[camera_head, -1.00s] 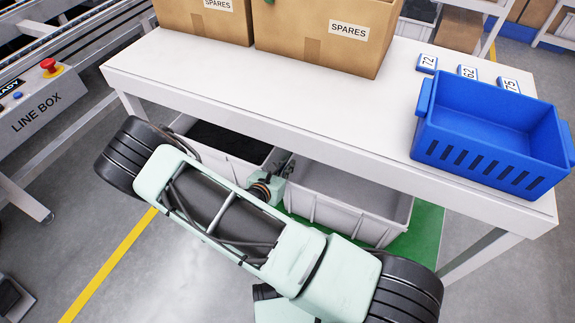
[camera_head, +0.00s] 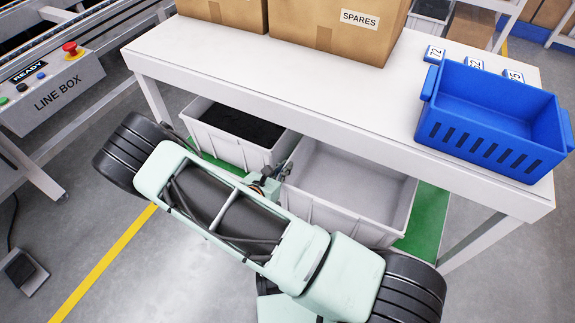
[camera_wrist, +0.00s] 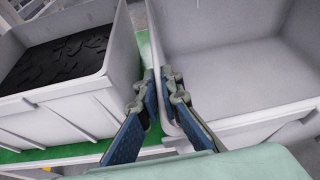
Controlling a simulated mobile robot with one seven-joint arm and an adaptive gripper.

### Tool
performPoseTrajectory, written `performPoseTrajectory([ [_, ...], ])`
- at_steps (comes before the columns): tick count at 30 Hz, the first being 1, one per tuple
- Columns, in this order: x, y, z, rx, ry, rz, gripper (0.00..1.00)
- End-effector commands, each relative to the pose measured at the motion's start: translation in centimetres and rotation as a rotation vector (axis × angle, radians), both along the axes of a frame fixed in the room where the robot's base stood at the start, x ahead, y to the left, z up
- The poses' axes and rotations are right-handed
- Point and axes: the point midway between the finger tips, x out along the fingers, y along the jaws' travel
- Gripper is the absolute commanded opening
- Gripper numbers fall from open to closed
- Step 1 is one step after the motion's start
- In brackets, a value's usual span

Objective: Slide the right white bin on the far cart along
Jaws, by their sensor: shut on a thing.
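The right white bin (camera_head: 338,217) stands low under the front edge of a white table, empty as far as I can see. My gripper (camera_head: 283,173) is at its left side, beyond my arm, which hides part of the bin's front. In the wrist view, my gripper (camera_wrist: 158,90) has one finger on each side of the left wall of the right white bin (camera_wrist: 235,65), shut on its rim. The left white bin (camera_head: 215,143) holds black material and also shows in the wrist view (camera_wrist: 60,115), apart from the held wall.
The white table (camera_head: 250,70) overhangs both bins and carries cardboard boxes (camera_head: 330,30) and a blue crate (camera_head: 480,145). A green strip (camera_head: 425,222) lies beneath the bins. A line box (camera_head: 55,90) stands at left.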

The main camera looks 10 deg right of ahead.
Motion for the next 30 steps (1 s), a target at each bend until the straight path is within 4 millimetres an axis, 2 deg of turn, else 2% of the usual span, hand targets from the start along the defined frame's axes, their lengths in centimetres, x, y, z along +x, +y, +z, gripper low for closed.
performPoseTrajectory([
  [15, -0.23, 0.31, 0.04, 0.002, -0.001, -0.005, 0.0],
  [16, -0.23, 0.31, 0.04, 0.002, -0.002, -0.004, 0.07],
  [21, -0.22, 0.3, 0.03, 0.001, -0.001, -0.004, 0.26],
  [30, -0.32, 0.39, 0.07, 0.0, -0.001, -0.004, 0.26],
])
